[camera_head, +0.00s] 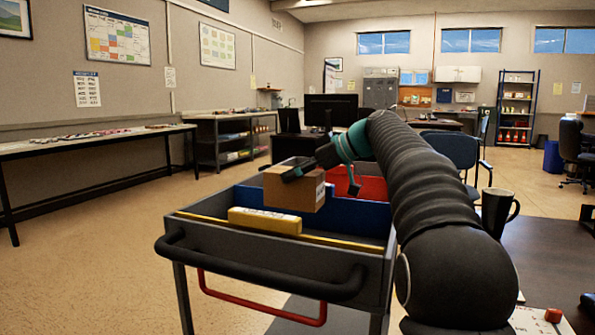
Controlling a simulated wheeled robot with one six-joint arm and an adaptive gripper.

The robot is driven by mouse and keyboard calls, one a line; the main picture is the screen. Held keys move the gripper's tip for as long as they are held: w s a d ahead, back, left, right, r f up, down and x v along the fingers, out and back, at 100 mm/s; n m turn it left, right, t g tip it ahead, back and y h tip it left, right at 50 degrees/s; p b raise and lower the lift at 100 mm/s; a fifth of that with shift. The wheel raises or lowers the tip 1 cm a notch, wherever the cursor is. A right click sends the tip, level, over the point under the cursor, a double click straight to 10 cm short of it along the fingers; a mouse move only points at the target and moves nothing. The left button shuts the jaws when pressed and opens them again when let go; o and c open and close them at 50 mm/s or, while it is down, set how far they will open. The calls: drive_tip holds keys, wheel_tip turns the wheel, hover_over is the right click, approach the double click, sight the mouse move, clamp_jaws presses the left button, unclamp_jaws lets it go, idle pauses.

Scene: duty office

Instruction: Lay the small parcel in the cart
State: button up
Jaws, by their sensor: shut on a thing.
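The small parcel (290,194) is a brown cardboard box. My gripper (322,177) is shut on it from above and behind, with one dark finger across its top. The parcel appears over the cart (340,258), a grey tray cart with a black push handle. Its lower edge overlaps the blue divider in the picture; I cannot tell whether it touches anything. My arm comes in from the right and hides the cart's right rear part.
A yellow box (264,220) lies in the cart's front part, and something red (370,187) is in its rear. A black mug (497,211) stands on the dark desk (550,255) at right. A long table (95,147) lines the left wall. Floor left of the cart is clear.

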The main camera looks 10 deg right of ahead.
sight(321, 195)
drive_tip(key=shift+f+b, duration=3.65)
drive_tip(key=shift+f, duration=0.6)
drive_tip(key=o, duration=1.4)
drive_tip(key=shift+c, duration=0.2)
drive_tip(key=shift+s+d, duration=0.1)
drive_tip(key=v, duration=0.7)
drive_tip(key=shift+s+d+r, duration=0.1)
